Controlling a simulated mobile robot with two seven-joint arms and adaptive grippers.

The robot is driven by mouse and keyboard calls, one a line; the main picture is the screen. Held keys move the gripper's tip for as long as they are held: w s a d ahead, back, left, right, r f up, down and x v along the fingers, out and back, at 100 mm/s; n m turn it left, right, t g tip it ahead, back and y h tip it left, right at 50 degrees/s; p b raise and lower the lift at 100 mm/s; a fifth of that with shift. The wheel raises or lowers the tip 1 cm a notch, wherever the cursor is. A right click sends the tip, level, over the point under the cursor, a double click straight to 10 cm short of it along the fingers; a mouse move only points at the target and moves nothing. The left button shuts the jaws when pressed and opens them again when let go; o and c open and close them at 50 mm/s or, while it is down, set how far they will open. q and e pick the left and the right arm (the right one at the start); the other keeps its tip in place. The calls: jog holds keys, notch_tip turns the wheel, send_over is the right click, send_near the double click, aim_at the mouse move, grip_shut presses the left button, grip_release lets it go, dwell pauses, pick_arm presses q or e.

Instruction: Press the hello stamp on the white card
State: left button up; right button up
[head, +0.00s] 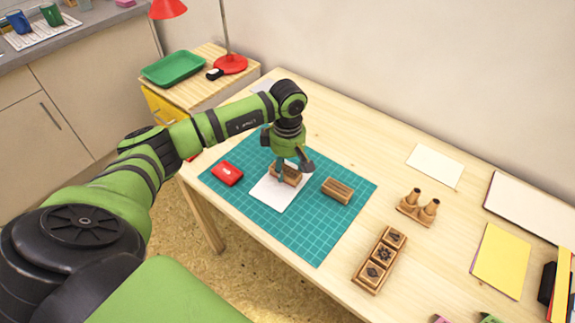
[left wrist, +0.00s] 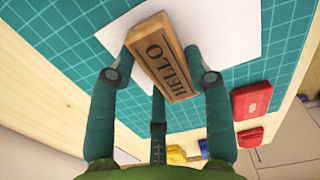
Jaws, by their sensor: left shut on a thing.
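The hello stamp (left wrist: 163,60) is a wooden block with HELLO in dark letters on the face toward the left wrist camera. My left gripper (left wrist: 160,58) is shut on its sides. In the head view the stamp (head: 290,175) is at or just above the white card (head: 272,193), partly hidden by my left gripper (head: 288,165). I cannot tell whether it touches the card. The card lies on the teal cutting mat (head: 318,228) and also shows behind the stamp in the left wrist view (left wrist: 238,32). My right gripper is not in view.
A red inkpad (head: 227,173) lies left of the card, and another wooden block (head: 337,190) lies right of it. The mat's front part is clear.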

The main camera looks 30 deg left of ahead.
pick_arm(q)
jog(key=shift+s+f+b, duration=0.15)
jog(key=shift+f+b, duration=0.3)
jog(key=shift+f, duration=0.05)
dwell(1.5)
jog(key=shift+r, duration=0.25)
jog(key=shift+r+p, duration=0.3)
jog(key=shift+r, duration=0.15)
jog(key=shift+r+p, duration=1.8)
jog(key=shift+r, duration=1)
